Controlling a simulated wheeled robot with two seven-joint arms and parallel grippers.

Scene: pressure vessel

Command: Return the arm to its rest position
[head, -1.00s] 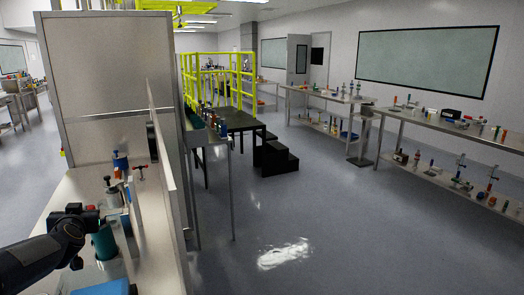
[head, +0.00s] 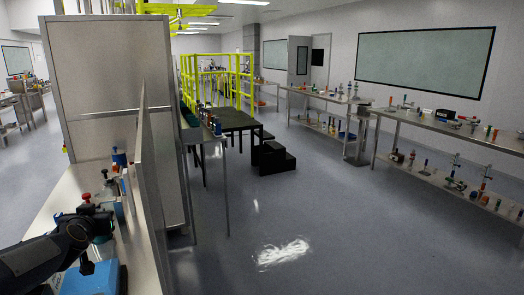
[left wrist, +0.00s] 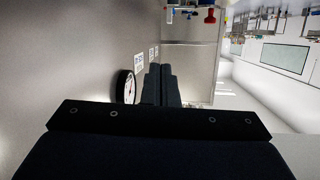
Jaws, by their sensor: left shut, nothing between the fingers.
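My left arm (head: 45,255) comes in from the lower left of the head view, over the near end of the left bench. Its fingertips cannot be made out there. In the left wrist view my left gripper (left wrist: 160,82) shows its two dark fingers together, shut and empty. They point along a grey panel, with a round white gauge (left wrist: 123,87) just left of them; whether they touch it I cannot tell. My right gripper is in neither view.
A blue box (head: 95,278) lies on the bench close below my left arm. A red-topped fitting (head: 87,200) stands just beyond it. An upright panel (head: 150,185) edges the bench on the right. The open floor (head: 300,215) is clear.

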